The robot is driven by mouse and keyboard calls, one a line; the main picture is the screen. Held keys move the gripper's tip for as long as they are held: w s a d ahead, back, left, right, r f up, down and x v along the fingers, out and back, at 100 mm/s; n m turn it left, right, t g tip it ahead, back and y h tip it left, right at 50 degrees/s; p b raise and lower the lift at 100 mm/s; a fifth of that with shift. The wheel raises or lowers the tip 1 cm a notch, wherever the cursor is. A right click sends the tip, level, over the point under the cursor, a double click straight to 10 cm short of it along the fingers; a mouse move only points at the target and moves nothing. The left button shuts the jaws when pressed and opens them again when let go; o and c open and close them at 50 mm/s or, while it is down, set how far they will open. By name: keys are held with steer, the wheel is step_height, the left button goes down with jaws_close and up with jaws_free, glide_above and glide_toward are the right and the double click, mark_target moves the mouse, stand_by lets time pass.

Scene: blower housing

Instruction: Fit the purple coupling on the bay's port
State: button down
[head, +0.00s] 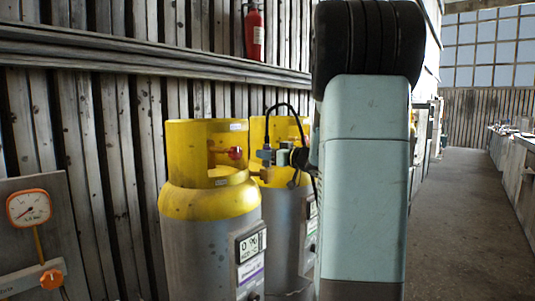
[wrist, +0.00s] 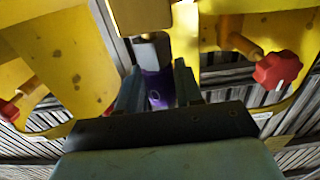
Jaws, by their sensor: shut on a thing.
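The purple coupling (wrist: 157,92) sits between the two fingers of my gripper (wrist: 159,84) in the wrist view, and the gripper is shut on it. A grey cylindrical fitting (wrist: 150,54) lies directly beyond the coupling, in line with it, below a brass-coloured block (wrist: 140,14). I cannot tell whether the coupling is seated on that fitting or only touches it. In the head view my arm hides most of the gripper, and no purple of the coupling shows. A black hose (head: 287,105) loops over the valve area of the rear cylinder (head: 284,228).
A front cylinder (head: 208,240) with a yellow collar and a display stands left of the rear one. Red valve knobs (wrist: 278,70) flank my gripper inside yellow collars. A gauge panel (head: 28,209) stands at left, a fire extinguisher (head: 254,32) hangs above. The aisle at right is clear.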

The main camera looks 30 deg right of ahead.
steer(key=shift+f, duration=0.25)
steer(key=c, duration=0.7)
jaws_free()
steer(key=shift+o, duration=0.2)
steer(key=shift+f, duration=0.1)
steer(key=shift+s, duration=0.1)
steer(key=v, duration=1.3)
steer(key=shift+s, duration=0.3)
